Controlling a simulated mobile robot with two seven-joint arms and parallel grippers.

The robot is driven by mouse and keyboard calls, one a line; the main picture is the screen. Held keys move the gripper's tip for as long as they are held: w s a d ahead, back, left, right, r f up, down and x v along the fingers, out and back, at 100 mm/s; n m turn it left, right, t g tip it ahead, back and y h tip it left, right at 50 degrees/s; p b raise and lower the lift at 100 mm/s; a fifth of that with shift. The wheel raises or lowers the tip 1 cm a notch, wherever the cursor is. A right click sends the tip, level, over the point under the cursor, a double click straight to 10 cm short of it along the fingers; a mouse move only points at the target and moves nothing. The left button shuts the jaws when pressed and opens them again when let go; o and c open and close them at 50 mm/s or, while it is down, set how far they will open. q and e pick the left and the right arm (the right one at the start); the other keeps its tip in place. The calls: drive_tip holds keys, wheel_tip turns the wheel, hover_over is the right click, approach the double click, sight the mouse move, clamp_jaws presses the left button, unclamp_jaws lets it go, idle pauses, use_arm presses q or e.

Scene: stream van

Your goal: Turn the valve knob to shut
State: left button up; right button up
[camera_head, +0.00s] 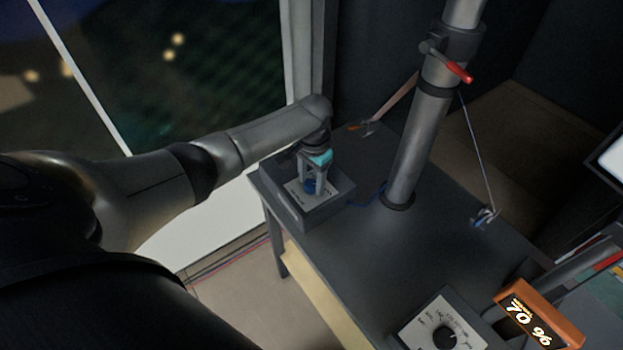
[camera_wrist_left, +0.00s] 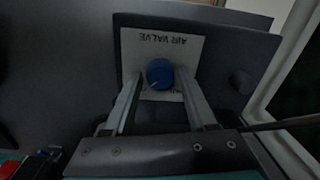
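The blue valve knob (camera_wrist_left: 160,73) sits on a white plate marked "AIR VALVE" (camera_wrist_left: 190,50), which reads upside down in the left wrist view. A thin pale mark shows on the knob. In the head view the knob (camera_head: 310,186) is partly hidden by my left gripper (camera_head: 313,182), which points down over the dark valve box (camera_head: 317,215). In the left wrist view the fingers of my left gripper (camera_wrist_left: 160,78) stand on either side of the knob. A narrow gap seems to show on each side, so they look open around it. My right gripper is not in view.
A thick metal post (camera_head: 418,140) with a red-handled lever (camera_head: 457,70) rises from the dark table (camera_head: 400,255) right of the valve box. A dial panel (camera_head: 445,325) and an orange display reading "70 %" (camera_head: 535,318) are at the front right. The mid-table is clear.

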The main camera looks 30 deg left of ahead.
use_arm(q)
clamp_jaws()
